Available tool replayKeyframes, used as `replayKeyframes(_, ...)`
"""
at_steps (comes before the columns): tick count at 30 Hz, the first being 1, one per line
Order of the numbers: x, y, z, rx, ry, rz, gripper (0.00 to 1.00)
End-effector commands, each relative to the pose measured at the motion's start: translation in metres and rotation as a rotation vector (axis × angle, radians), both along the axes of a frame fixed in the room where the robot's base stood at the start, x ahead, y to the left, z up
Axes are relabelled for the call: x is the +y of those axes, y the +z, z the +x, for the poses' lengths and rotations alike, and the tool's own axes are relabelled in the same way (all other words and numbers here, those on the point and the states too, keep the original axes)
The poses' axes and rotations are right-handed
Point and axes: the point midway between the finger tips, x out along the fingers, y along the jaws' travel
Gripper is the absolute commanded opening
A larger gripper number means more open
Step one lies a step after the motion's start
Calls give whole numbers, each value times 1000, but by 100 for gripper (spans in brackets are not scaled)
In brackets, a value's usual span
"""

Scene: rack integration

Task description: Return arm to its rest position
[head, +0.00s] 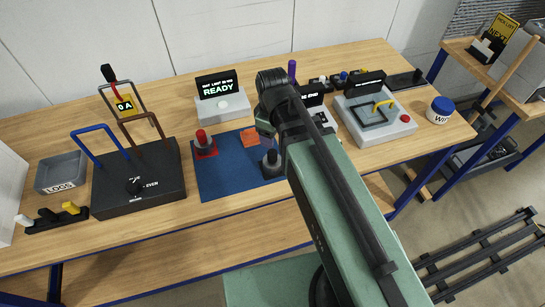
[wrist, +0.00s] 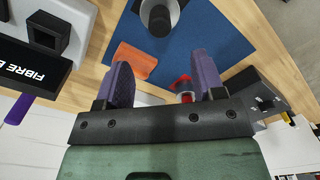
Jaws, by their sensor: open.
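My gripper (wrist: 163,82) shows in the wrist view with its two purple fingers spread apart and nothing between them. Its fingers point over a blue mat (wrist: 215,35). In the head view my green arm reaches from the lower right up over the bench, and its wrist hides part of the middle. The blue mat (head: 222,178) bears a red-knobbed fixture (head: 204,146), an orange piece (head: 250,138) and a dark round part (head: 271,165). In the wrist view the orange piece (wrist: 136,59) lies beyond the fingers, apart from them.
The wooden bench (head: 140,82) also holds a dark box with cable loops (head: 140,190), a grey tray (head: 60,173), a READY display (head: 221,97), a grey fixture (head: 373,118) and a blue-lidded tub (head: 440,110). A dark slatted rack (head: 480,255) stands at lower right.

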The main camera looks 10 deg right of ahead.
Motion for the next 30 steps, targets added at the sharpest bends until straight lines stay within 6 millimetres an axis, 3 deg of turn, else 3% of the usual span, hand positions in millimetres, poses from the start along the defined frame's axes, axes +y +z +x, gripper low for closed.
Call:
replayKeyframes(19, 0, 0, 0, 0, -16, 0, 62)
replayKeyframes(23, -1, -1, -7, 0, -270, 0, 62)
replayKeyframes(27, -19, -24, -34, 0, -722, -1, 62)
replayKeyframes(30, -37, -43, -49, 0, -869, -1, 62)
